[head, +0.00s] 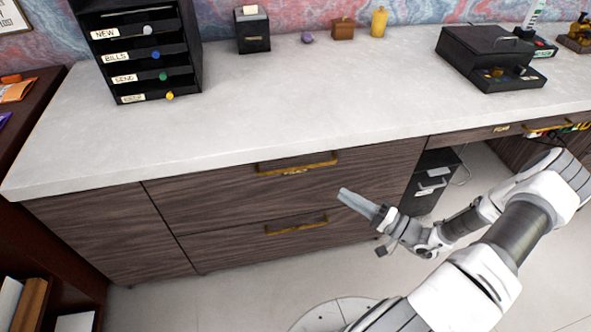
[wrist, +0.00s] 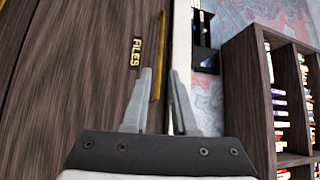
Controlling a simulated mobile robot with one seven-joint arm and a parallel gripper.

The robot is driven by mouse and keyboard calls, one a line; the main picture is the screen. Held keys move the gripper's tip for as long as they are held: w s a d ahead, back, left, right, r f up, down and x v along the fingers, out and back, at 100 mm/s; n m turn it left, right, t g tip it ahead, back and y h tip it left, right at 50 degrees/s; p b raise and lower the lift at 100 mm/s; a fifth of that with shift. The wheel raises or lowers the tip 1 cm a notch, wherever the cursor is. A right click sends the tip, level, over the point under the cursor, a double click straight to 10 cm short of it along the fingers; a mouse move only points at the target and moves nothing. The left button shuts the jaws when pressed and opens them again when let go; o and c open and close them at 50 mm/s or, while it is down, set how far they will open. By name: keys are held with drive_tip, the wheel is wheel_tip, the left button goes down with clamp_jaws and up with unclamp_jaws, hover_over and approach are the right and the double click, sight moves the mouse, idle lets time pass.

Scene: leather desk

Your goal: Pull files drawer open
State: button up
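The files drawer (head: 220,203) is the upper dark wood drawer under the pale counter, shut flush with the cabinet front. Its brass handle (head: 297,163) is at its top edge, with a small FILES label just below. In the wrist view the label (wrist: 136,52) is turned sideways, and the handle (wrist: 158,50) shows beyond the gap between my fingers. My gripper (head: 346,195) is in front of the drawer, right of and lower than the handle. Its fingers (wrist: 160,100) are apart with nothing held, and it appears clear of the handle.
A lower drawer with a brass handle (head: 297,225) is below. The counter (head: 240,110) overhangs the drawers and holds a black letter organizer (head: 145,50) and a dark box (head: 490,55). A black unit (head: 430,185) stands under the desk. Floor in front is mostly clear.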

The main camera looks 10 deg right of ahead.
sight(296, 169)
drive_tip(key=b+x, duration=0.2)
drive_tip(key=x, duration=1.4)
drive_tip(key=shift+w+a+r, duration=0.1)
drive_tip(key=shift+a, duration=0.15)
drive_tip(key=shift+c, duration=0.3)
clamp_jaws()
idle(0.4)
